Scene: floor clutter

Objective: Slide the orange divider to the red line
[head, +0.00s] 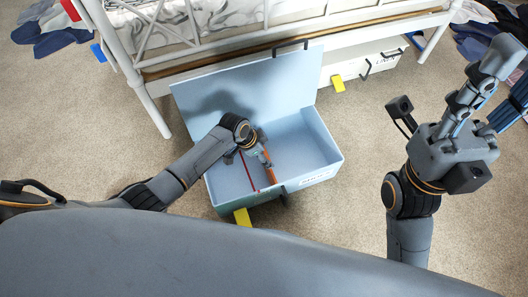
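A light blue box (318,150) stands open on the carpet, its lid (290,85) raised toward the bed. Inside, the orange divider (270,174) stands across the box, front to back. A thin red line (247,172) lies left of the divider, with a small gap of box floor between them. My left gripper (262,157) reaches down into the box at the divider's far part and hides some of it. Its fingers are too small and covered to show whether they grip it.
A white metal bed frame (150,105) stands just behind the box. A white labelled drawer (365,66) is under it. Yellow pieces lie at the box front (243,217) and near the drawer (337,83). Clothes lie at top left (55,35). Carpet right of the box is clear.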

